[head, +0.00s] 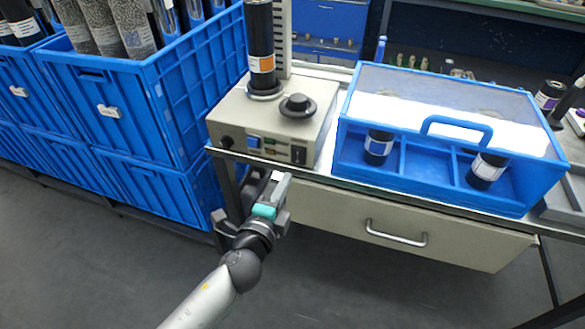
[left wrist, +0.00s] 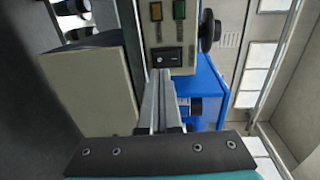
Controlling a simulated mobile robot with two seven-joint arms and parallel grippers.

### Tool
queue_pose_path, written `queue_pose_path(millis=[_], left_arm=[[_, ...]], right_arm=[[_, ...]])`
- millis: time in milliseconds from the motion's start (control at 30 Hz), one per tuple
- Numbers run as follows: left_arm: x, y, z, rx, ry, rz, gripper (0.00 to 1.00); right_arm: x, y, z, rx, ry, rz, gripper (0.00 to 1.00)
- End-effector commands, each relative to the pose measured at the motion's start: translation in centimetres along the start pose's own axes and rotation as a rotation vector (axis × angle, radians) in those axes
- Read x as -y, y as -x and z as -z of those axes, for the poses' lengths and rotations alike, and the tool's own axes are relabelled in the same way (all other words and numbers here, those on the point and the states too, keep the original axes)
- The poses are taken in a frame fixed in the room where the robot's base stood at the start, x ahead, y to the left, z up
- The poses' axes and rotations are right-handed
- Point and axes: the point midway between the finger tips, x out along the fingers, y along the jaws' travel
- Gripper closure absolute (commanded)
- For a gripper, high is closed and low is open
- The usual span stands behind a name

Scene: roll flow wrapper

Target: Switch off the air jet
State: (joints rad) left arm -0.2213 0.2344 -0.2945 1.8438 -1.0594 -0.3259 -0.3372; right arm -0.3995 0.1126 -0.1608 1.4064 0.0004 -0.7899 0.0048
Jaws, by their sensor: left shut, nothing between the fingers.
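A beige control box (head: 270,115) stands on the left end of the table. A black column with an orange label (head: 261,50) and a round black knob (head: 298,106) are on its top. Its front panel carries a blue part and small dark controls. In the left wrist view a panel shows a black rocker switch (left wrist: 166,58), an orange button (left wrist: 156,11) and a green button (left wrist: 179,10). My left gripper (head: 270,182) is shut and empty, just below the box's front. Its fingers (left wrist: 160,80) reach toward the rocker switch; contact cannot be told. My right gripper is not in view.
A blue case with a clear lid (head: 540,187) holds dark labelled jars right of the box. A drawer with a metal handle (head: 396,234) is below the tabletop. Stacked blue crates (head: 150,150) stand close on the left. The floor in front is clear.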

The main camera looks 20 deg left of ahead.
Motion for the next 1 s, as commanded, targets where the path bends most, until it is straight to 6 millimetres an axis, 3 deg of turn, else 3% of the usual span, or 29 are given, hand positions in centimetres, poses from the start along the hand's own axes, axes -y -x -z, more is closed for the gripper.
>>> queue_pose_path(millis=[200,400,1000], left_arm=[[0.0,-3.2,0.0,0.000,-0.001,0.001,1.00],[-0.1,-4.9,0.0,0.000,-0.001,0.000,1.00],[-0.1,-5.6,0.0,0.000,0.000,0.002,1.00]], right_arm=[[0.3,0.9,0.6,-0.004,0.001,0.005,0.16],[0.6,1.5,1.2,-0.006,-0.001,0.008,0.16],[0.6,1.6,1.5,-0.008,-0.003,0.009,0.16]])
